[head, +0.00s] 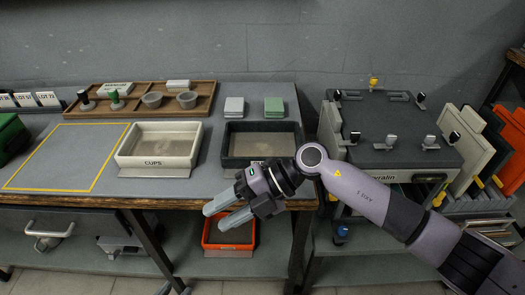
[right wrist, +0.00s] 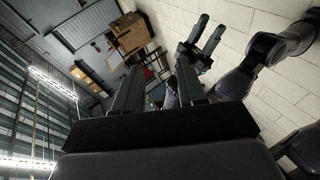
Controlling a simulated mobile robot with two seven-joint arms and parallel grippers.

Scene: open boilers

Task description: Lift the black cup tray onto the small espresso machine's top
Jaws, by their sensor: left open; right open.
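The black cup tray (head: 231,152) stands on the workbench in the head view, beside the white CUPS tray. Its front label is partly hidden by my right arm. The espresso machine (head: 408,157), a boxy unit with a dark flat top and several small knobs and clips on it, stands right of the bench. My right arm crosses in front of it. My right gripper (head: 215,215) is open and empty, in front of the bench edge and below the black tray, apart from it. My left gripper (right wrist: 212,30) shows only in the right wrist view, open and empty.
The white CUPS tray (head: 160,172) sits left of the black tray, near a yellow-outlined empty area (head: 66,155). A wooden tray (head: 205,104) with bowls and tampers stands behind. An orange bin (head: 210,246) is below the bench. Upright panels (head: 480,150) crowd the machine's right side.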

